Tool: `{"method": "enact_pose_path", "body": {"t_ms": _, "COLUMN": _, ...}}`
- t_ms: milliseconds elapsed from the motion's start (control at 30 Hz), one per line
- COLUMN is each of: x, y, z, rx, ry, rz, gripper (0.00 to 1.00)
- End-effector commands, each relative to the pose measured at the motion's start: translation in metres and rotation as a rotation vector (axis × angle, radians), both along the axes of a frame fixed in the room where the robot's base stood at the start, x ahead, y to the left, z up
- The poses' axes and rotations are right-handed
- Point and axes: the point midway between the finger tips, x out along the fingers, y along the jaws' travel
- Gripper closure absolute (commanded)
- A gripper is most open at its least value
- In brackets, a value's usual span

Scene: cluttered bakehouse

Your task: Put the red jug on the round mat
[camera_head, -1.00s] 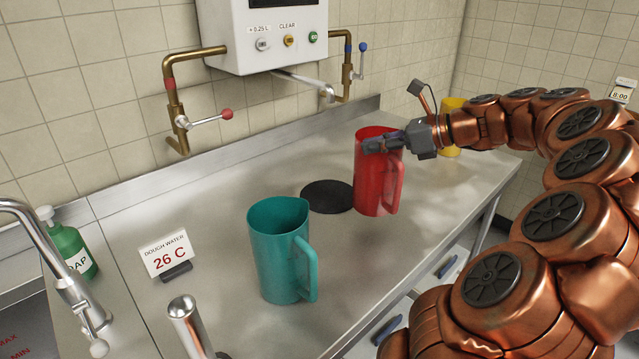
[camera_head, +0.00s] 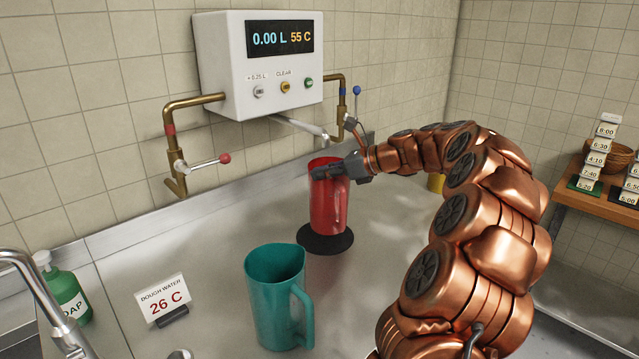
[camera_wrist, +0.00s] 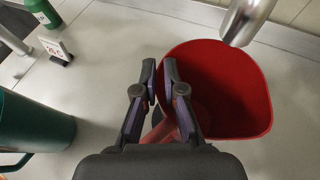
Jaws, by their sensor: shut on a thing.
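The red jug (camera_head: 326,205) is upright over the dark round mat (camera_head: 325,246) in the head view. Its base overlaps the back part of the mat, and I cannot tell whether it touches. My gripper (camera_head: 325,172) is at the jug's upper part.
A teal jug (camera_head: 275,300) stands in front, left of the mat. The water unit (camera_head: 262,65) and its spout (camera_head: 298,127) are behind and above the red jug. A sign (camera_head: 163,298) and green soap bottle (camera_head: 68,290) stand left.

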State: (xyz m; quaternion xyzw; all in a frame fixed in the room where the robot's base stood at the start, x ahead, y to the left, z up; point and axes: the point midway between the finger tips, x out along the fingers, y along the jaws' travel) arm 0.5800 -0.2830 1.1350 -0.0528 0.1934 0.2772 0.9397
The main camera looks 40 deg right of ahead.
Motion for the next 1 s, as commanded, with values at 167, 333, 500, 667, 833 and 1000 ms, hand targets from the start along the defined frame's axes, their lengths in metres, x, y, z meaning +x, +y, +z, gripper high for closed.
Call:
{"method": "enact_pose_path", "body": {"t_ms": 167, "x": 0.011, "y": 0.002, "z": -0.004, "rx": 0.001, "ry": 0.003, "rz": 0.002, "gripper": 1.0}}
{"method": "enact_pose_path", "body": {"t_ms": 333, "x": 0.01, "y": 0.003, "z": -0.025, "rx": 0.005, "ry": 0.003, "rz": 0.004, "gripper": 1.0}}
{"method": "enact_pose_path", "body": {"t_ms": 500, "x": 0.01, "y": 0.002, "z": -0.036, "rx": 0.0, "ry": 0.001, "rz": 0.001, "gripper": 1.0}}
{"method": "enact_pose_path", "body": {"t_ms": 667, "x": 0.01, "y": 0.002, "z": -0.036, "rx": 0.0, "ry": 0.0, "rz": 0.001, "gripper": 1.0}}
{"method": "enact_pose_path", "body": {"t_ms": 833, "x": 0.01, "y": 0.002, "z": -0.038, "rx": 0.0, "ry": 0.0, "rz": 0.001, "gripper": 1.0}}
{"method": "enact_pose_path", "body": {"t_ms": 1000, "x": 0.01, "y": 0.002, "z": -0.039, "rx": -0.001, "ry": 0.001, "rz": 0.001, "gripper": 0.74}}
